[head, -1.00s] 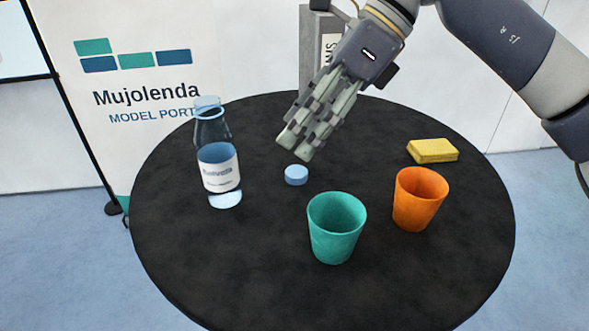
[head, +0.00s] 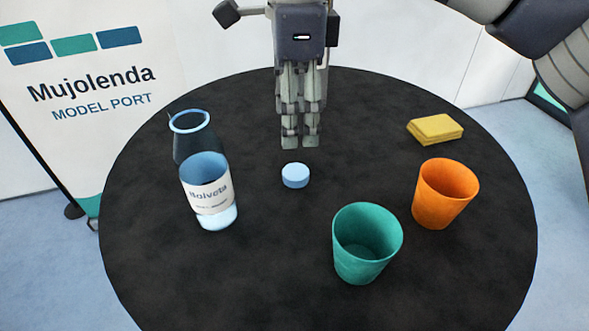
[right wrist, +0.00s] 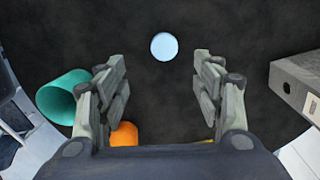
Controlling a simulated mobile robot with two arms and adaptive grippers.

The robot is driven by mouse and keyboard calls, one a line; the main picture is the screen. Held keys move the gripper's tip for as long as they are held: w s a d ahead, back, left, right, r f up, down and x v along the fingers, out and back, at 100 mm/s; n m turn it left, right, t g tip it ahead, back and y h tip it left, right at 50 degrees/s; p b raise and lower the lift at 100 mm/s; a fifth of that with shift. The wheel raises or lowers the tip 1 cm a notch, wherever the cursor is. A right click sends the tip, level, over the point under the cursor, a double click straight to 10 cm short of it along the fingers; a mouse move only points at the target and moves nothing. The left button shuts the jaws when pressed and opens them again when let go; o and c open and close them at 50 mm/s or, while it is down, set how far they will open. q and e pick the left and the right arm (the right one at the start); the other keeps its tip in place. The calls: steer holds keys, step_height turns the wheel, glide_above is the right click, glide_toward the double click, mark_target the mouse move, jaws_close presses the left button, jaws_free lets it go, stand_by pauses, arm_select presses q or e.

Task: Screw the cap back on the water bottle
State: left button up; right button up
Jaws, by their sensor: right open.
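The light blue cap (head: 295,175) lies on the round black table (head: 270,260), near its middle. The water bottle (head: 207,205) stands upright and uncapped to the left of the cap, with a white label and some water inside. My right gripper (head: 300,143) points down just behind the cap, apart from it. In the right wrist view the gripper (right wrist: 164,85) is open, with nothing between its fingers. The cap (right wrist: 164,47) shows there beyond the fingertips, about centred between them. My left gripper is not in view.
A teal cup (head: 362,250) stands at the front right, with an orange cup (head: 443,195) to its right. A yellow sponge (head: 435,129) lies at the back right. The table between bottle and teal cup is clear. A banner (head: 90,80) stands behind the table.

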mark_target(295, 172)
steer(key=f, duration=0.1)
steer(key=f+p, duration=0.1)
steer(key=f, duration=0.1)
steer(key=shift+w+a+f, duration=0.15)
steer(key=shift+w+f, duration=0.05)
steer(key=shift+f, duration=0.1)
step_height(295, 172, down, 2)
steer(key=shift+f, duration=0.1)
steer(key=shift+f+p, duration=0.15)
steer(key=shift+p, duration=0.15)
step_height(295, 172, down, 4)
steer(key=shift+w+f+p, duration=0.15)
steer(key=shift+p, duration=1)
steer(key=shift+f, duration=0.3)
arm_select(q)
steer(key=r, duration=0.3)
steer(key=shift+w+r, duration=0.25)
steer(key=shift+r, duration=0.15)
arm_select(e)
steer(key=shift+c, duration=0.6)
